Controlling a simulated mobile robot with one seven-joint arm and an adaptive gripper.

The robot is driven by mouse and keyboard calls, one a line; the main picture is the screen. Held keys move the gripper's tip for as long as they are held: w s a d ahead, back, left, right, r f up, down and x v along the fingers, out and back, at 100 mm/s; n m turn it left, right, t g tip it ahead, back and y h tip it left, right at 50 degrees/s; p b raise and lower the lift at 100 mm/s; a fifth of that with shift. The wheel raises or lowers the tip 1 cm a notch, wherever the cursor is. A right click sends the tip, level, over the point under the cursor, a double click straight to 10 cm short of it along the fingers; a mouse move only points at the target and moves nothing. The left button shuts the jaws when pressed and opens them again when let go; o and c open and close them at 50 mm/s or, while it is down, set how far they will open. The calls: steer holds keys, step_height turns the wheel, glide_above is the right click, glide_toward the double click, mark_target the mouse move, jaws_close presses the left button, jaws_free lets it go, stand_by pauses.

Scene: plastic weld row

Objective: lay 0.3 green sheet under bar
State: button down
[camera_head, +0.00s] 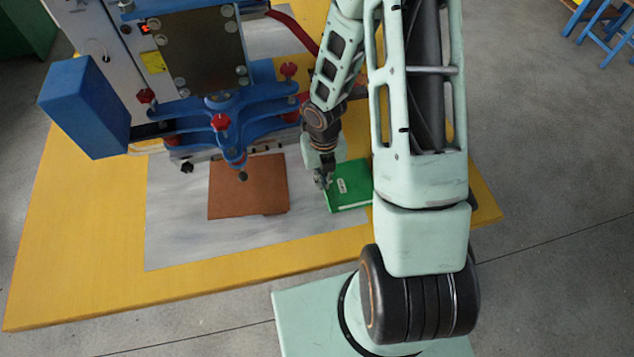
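A green sheet or stack of sheets (350,188) with a small white label lies at the right edge of the grey mat on the yellow table. The label is too small to read. My gripper (325,183) is at the left edge of the green piece, pointing down. Its fingers are small and partly hidden, so I cannot tell whether they are open or shut on it. The blue welding press (225,125) stands at the back left. Its bar (200,158) is low and mostly hidden behind the blue frame.
A brown sheet (248,187) lies on the grey mat (180,235) in front of the press. A blue box (85,107) juts out at the press's left. The mat's front left is clear. Blue stools (605,30) stand far right.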

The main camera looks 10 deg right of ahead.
steer(key=shift+f, duration=0.1)
stand_by(0.3)
steer(key=shift+f, duration=0.2)
steer(key=c, duration=2.2)
jaws_free()
steer(key=shift+r, duration=0.1)
steer(key=shift+o, duration=0.2)
steer(key=shift+r, duration=0.1)
step_height(320, 180, up, 12)
steer(key=p, duration=0.2)
steer(key=shift+p, duration=0.4)
